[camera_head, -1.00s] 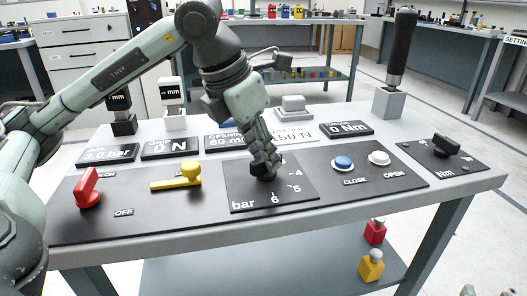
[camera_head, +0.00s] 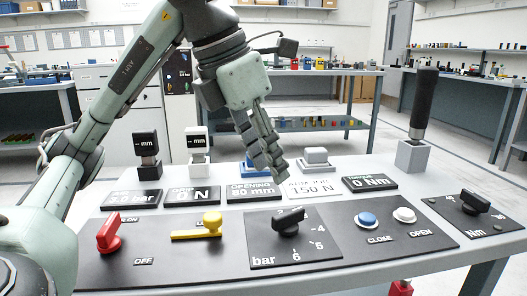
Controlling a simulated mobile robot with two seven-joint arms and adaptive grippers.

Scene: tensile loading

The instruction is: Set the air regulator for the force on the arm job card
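The black air regulator knob (camera_head: 288,221) sits on its dark panel (camera_head: 265,258) marked "bar", with 4, 5 and 6 visible along its right and front. The knob's grip bar lies slantwise. A white job card (camera_head: 318,187) behind it reads 150 N. The dark air display (camera_head: 132,199) at left reads in bar; its first digit is unclear. The grip display (camera_head: 192,195) reads 0 N. My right gripper is out of view.
A red lever (camera_head: 108,235) and yellow lever (camera_head: 200,229) stand left of the regulator. Blue (camera_head: 367,220) and white (camera_head: 404,215) buttons and a black Nm knob (camera_head: 476,202) are at right. A tall black handle (camera_head: 424,105) rises behind.

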